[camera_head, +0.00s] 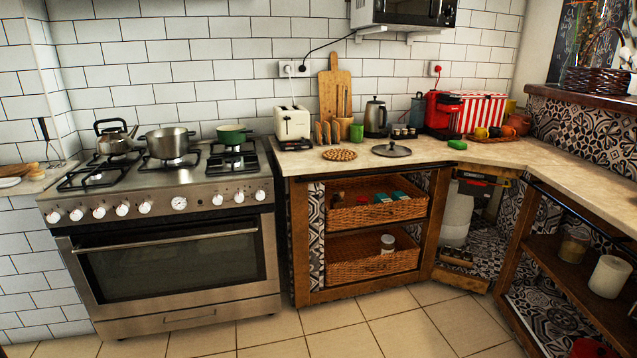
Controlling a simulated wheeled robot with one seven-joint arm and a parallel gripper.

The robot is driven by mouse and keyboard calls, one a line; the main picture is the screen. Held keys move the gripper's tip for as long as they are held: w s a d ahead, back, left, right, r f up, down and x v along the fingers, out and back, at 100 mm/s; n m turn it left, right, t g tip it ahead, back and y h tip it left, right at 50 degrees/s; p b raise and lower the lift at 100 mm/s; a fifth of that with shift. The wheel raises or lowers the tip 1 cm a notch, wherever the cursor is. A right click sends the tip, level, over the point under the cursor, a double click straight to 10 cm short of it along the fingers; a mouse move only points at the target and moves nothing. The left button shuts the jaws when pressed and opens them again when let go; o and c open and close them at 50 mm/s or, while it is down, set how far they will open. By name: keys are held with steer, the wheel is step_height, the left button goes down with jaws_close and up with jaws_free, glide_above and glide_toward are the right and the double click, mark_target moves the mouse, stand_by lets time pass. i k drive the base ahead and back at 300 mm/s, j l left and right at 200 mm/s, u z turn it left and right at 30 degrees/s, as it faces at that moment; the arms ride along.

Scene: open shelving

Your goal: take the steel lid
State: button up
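The steel lid (391,150) lies flat on the beige countertop, right of the round woven trivet. It is a shallow grey disc with a small knob on top. Nothing covers it. My gripper is not in view.
The woven trivet (339,155) lies left of the lid, and a kettle (375,117) stands behind it. A small green item (457,145) lies to its right. The stove (172,238) is at left, with a steel pot (167,144) on top. The tiled floor (370,328) in front is clear.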

mark_target(390, 150)
steer(key=i+l, duration=0.2)
steer(key=i, duration=0.4)
steer(key=i+l+z, duration=0.15)
steer(key=i, duration=0.45)
steer(key=i+l, duration=0.2)
steer(key=i, duration=0.35)
steer(key=i+u, duration=0.15)
steer(key=i, duration=0.4)
steer(key=i+l+u, duration=0.15)
steer(key=i, duration=0.4)
steer(key=i+l+u, duration=0.1)
steer(key=i, duration=0.5)
